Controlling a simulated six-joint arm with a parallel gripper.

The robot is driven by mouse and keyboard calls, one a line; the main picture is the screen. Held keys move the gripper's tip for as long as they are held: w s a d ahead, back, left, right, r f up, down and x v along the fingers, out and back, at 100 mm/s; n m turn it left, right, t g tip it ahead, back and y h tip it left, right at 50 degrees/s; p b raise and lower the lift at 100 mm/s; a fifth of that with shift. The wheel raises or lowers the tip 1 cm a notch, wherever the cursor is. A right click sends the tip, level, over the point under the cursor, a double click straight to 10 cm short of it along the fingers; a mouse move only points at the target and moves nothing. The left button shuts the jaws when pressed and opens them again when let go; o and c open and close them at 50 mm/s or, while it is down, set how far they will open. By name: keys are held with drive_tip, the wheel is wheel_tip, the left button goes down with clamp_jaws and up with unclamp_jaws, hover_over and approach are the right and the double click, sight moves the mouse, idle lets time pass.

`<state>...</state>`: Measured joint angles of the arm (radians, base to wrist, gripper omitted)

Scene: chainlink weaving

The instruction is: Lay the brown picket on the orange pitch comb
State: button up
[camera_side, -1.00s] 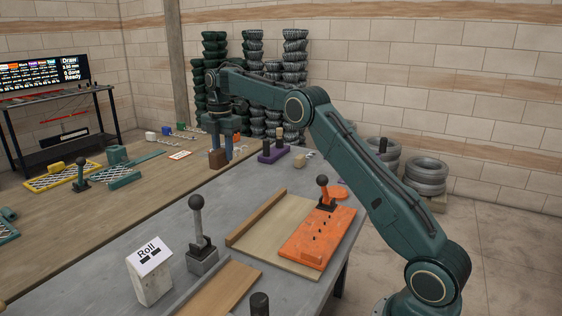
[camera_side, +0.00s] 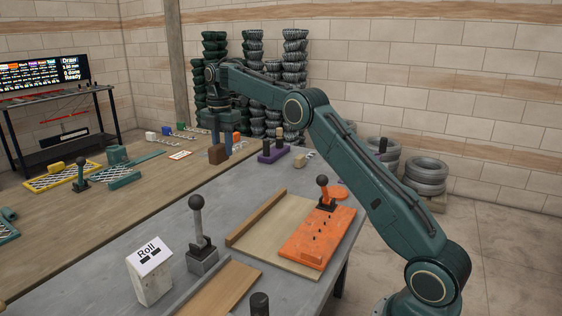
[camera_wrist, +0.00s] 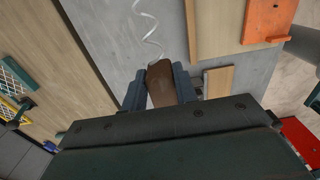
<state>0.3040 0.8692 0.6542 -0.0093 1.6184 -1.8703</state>
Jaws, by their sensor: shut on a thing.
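The brown picket shows in the side view as a brown block (camera_side: 217,154) at the lower end of my gripper (camera_side: 222,138). In the wrist view the brown block (camera_wrist: 162,82) sits between the two blue fingers of my gripper (camera_wrist: 160,88), and a pale wavy wire (camera_wrist: 148,25) extends from it. My gripper is shut on the block. The orange pitch comb (camera_side: 318,242) is a flat plate with dark pegs or holes, on a pale board at the right of the grey table, well away from my gripper. Part of it shows in the wrist view (camera_wrist: 268,20).
A wooden strip (camera_side: 256,218) edges the pale board. A grey lever (camera_side: 200,235) and a "Roll" sign block (camera_side: 150,270) stand nearer. A purple block (camera_side: 268,155) stands close to my gripper.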

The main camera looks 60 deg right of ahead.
drive_tip(key=shift+r, duration=1.9)
drive_tip(key=s+d+r, duration=0.2)
drive_tip(key=s, duration=0.6)
drive_tip(key=s+d+r, duration=0.2)
drive_tip(key=s, duration=0.6)
drive_tip(key=s+a+f, duration=0.1)
drive_tip(key=s+f, duration=0.1)
drive_tip(key=s, duration=0.6)
drive_tip(key=s+a+f, duration=0.2)
drive_tip(key=s, duration=0.6)
wheel_tip(320, 180, down, 13)
drive_tip(key=shift+f, duration=0.2)
drive_tip(key=shift+f, duration=0.1)
drive_tip(key=shift+f, duration=3.8)
drive_tip(key=shift+f, duration=0.6)
